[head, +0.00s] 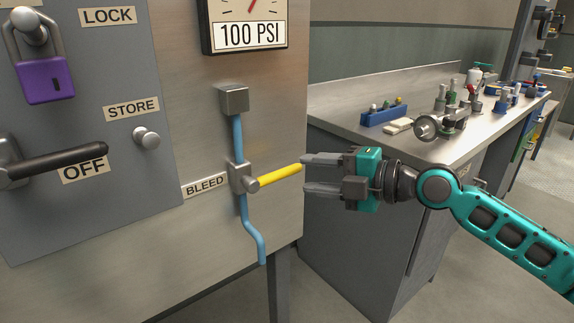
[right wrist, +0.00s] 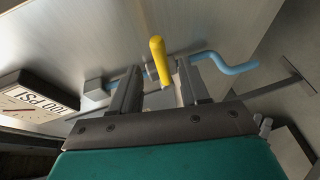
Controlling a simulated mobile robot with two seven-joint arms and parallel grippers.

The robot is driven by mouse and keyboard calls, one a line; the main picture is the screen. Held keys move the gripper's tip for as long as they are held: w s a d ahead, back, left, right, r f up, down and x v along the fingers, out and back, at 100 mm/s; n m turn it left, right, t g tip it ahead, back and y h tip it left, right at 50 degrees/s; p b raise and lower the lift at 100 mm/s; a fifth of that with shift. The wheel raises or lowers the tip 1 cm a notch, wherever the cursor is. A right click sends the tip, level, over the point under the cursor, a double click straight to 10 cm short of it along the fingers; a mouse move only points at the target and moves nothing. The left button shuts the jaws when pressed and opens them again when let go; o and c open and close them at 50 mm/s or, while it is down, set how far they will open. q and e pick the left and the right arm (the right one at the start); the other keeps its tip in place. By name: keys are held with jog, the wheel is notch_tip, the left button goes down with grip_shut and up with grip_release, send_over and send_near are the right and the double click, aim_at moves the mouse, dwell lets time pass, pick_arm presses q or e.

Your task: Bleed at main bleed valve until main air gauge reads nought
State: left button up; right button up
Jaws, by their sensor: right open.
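The main bleed valve (head: 240,178) sits on a blue pipe on the cabinet face, beside a BLEED label (head: 205,185). Its yellow lever (head: 279,177) points right and slightly up. My right gripper (head: 306,174) is open at the lever's free end, its two fingers pointing at the cabinet. In the right wrist view, the yellow lever (right wrist: 156,60) shows between the two fingers (right wrist: 156,88); I cannot tell whether they touch it. The main air gauge (head: 246,25) is above, marked 100 PSI, its red needle pointing up and right; its top is cut off. My left gripper is not seen.
A purple padlock (head: 43,80) hangs at the upper left. A black handle (head: 62,160) lies at the OFF label, near a STORE peg (head: 146,138). A workbench (head: 345,118) with several tools and fittings stands behind my right arm.

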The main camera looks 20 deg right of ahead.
aim_at(292, 172)
jog(key=shift+p+x, duration=0.4)
jog(key=shift+x, duration=2.75)
jog(key=shift+c, duration=0.2)
grip_shut()
